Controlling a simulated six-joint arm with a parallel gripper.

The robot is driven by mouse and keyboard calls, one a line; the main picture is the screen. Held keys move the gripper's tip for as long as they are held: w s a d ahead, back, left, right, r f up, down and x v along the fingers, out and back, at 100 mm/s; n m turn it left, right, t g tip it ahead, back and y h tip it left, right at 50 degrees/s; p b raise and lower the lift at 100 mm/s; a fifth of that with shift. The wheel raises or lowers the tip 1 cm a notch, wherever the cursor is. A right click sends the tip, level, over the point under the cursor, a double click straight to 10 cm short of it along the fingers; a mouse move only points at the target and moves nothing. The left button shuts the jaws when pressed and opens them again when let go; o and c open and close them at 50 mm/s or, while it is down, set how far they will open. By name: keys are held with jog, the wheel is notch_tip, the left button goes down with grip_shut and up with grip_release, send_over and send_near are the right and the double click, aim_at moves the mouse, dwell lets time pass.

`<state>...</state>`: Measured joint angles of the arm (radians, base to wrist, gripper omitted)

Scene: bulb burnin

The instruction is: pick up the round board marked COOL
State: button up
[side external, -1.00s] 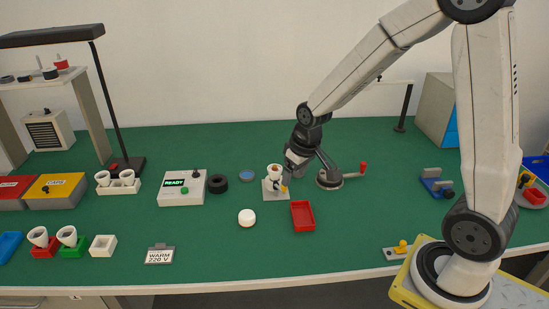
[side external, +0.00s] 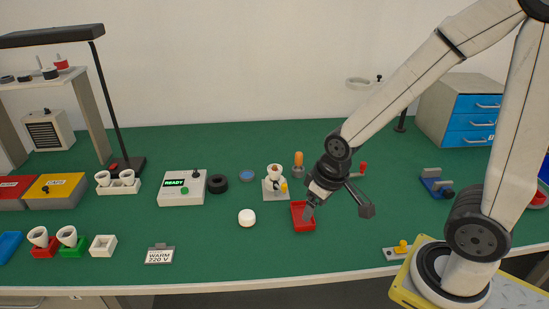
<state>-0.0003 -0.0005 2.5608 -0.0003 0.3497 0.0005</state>
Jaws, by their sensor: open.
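I can read COOL on nothing in view. A small round disc with a blue face (side external: 247,175) lies flat on the green mat right of the black ring; no marking on it is legible. My gripper (side external: 308,213) is open, pointing down over the red tray (side external: 298,226), well to the right of and nearer than the disc. The fingertips are small and partly cover the tray, so I cannot tell whether anything lies under them. A card reading WARM 220 V (side external: 160,256) stands at the front left.
A white stand with a bulb part (side external: 275,182) is left of my gripper; an orange-topped piece (side external: 299,160) stands behind. A white round cap (side external: 247,218) lies left of the tray. The READY box (side external: 182,188) is farther left. The front middle mat is clear.

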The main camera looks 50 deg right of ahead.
jog(key=shift+c, duration=0.9)
jog(key=m+t+y, duration=0.1)
jog(key=m+y, duration=0.2)
jog(key=m, duration=2.5)
send_near(275, 168)
jog(key=shift+d+x, duration=0.15)
jog(key=shift+x, duration=0.6)
jog(key=shift+d+x, duration=0.1)
jog(key=shift+x, duration=0.7)
jog(key=shift+w, duration=0.15)
